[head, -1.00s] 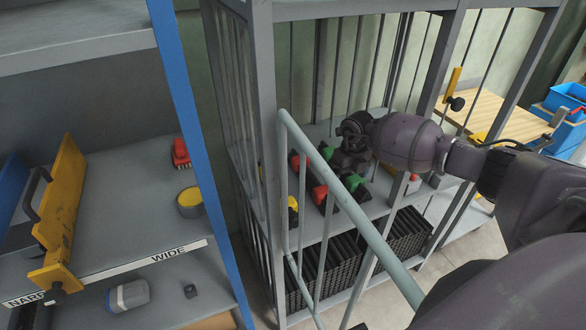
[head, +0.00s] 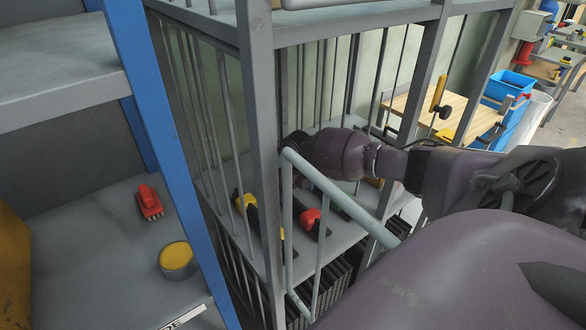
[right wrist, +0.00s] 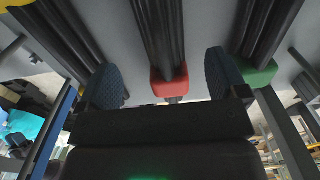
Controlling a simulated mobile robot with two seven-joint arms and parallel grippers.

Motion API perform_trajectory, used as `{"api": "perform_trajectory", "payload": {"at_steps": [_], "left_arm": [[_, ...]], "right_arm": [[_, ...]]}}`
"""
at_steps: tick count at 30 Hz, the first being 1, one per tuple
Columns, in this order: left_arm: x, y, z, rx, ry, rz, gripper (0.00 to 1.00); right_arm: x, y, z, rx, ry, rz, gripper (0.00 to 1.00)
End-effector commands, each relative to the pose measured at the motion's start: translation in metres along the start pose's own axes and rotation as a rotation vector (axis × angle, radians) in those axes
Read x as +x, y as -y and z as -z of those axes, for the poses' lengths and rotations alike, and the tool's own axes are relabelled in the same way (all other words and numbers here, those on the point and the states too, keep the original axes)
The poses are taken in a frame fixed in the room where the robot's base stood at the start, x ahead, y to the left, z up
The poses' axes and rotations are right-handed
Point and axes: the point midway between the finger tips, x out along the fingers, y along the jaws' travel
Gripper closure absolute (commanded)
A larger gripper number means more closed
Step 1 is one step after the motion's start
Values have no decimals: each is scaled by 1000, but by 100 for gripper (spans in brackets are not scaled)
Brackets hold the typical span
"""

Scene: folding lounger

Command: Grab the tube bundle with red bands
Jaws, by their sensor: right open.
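The tube bundle with red bands lies on the barred rack's shelf. In the head view its red band (head: 309,218) shows behind the bars, with the rest partly hidden. In the right wrist view its dark tubes (right wrist: 158,35) run down to a red end band (right wrist: 169,82). My right gripper (right wrist: 165,82) is open, with one blue-grey finger on each side of the red-banded end. I cannot tell whether either finger touches it. In the head view my right gripper is mostly hidden behind the pale rail. My left gripper is out of view.
A green-banded bundle (right wrist: 258,76) lies right of my right finger. A yellow-banded bundle (head: 246,203) lies left of the red one. A pale rail (head: 345,197) and grey posts (head: 259,140) stand close to my arm. A wooden-topped table (head: 462,118) stands behind.

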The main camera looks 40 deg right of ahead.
Motion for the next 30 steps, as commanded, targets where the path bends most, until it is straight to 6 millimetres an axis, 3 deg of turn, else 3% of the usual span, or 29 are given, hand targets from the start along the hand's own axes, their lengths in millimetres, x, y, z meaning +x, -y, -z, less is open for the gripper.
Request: {"api": "perform_trajectory", "payload": {"at_steps": [8, 17, 26, 30], "left_arm": [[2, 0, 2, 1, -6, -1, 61], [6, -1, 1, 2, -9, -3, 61], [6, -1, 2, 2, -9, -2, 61], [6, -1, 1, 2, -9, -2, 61]], "right_arm": [[19, 0, 2, 0, -2, -1, 8], [57, 2, 4, 0, -2, -2, 8], [62, 3, 4, -1, 0, 0, 8], [62, 3, 4, -1, 0, 0, 25]]}}
